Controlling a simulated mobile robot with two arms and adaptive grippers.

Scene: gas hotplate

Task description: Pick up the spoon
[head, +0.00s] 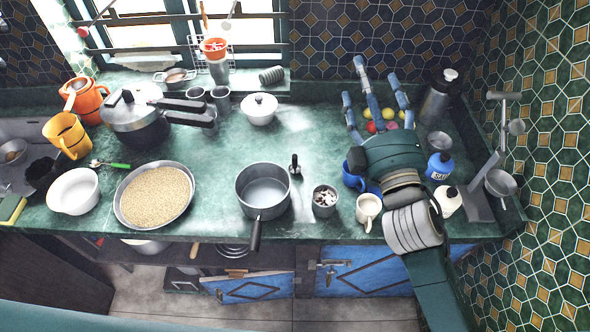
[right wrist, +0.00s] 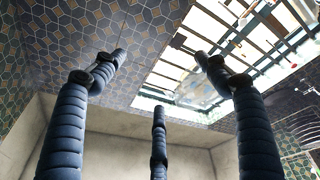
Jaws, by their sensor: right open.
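A slim utensil with a green handle (head: 118,165) and a small pale head lies on the counter between the white bowl and the pan of grain. I cannot tell whether it is the spoon. A pale, long-handled utensil (head: 229,20), spoon-like in shape, hangs at the window rail. My right gripper (head: 368,80) is over the right part of the counter, its blue fingers spread open toward the back wall. The right wrist view shows the open fingers (right wrist: 160,75) empty, facing tiled wall and window. My left gripper is not in view.
A saucepan (head: 263,185), a wide pan of grain (head: 154,220), a pressure cooker (head: 137,112) and a white bowl (head: 75,190) stand on the green counter. A cream mug (head: 368,210) and a blue bottle (head: 439,166) stand near my right arm.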

